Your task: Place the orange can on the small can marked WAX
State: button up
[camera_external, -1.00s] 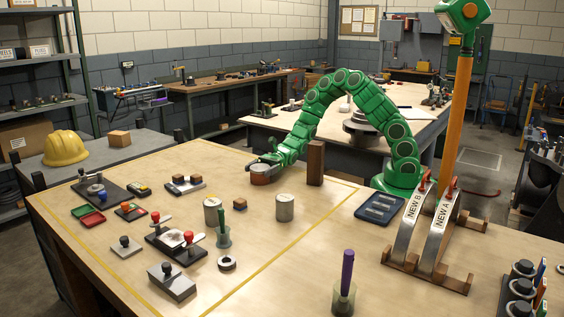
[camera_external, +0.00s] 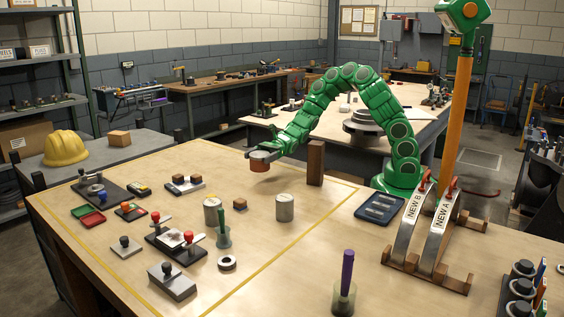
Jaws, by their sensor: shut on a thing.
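The orange can (camera_external: 260,165) is a short, wide can with a greyish top. My gripper (camera_external: 262,153) is shut on it and holds it up, seemingly a little above the table, at the back of the marked area. Two small grey cans stand upright on the table in front of it: the left can (camera_external: 212,211) has a brownish top, and the right can (camera_external: 285,208) has a plain grey top. I cannot read a WAX mark on either. My gripper is behind both cans and apart from them.
A dark brown upright block (camera_external: 315,163) stands just right of the held can. A green-handled tool in a holder (camera_external: 223,236) and a small brown block (camera_external: 240,204) are near the left can. Red-knobbed fixtures (camera_external: 176,243) stand front left.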

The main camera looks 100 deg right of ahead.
aim_at(259, 154)
jog(key=shift+r, duration=2.25)
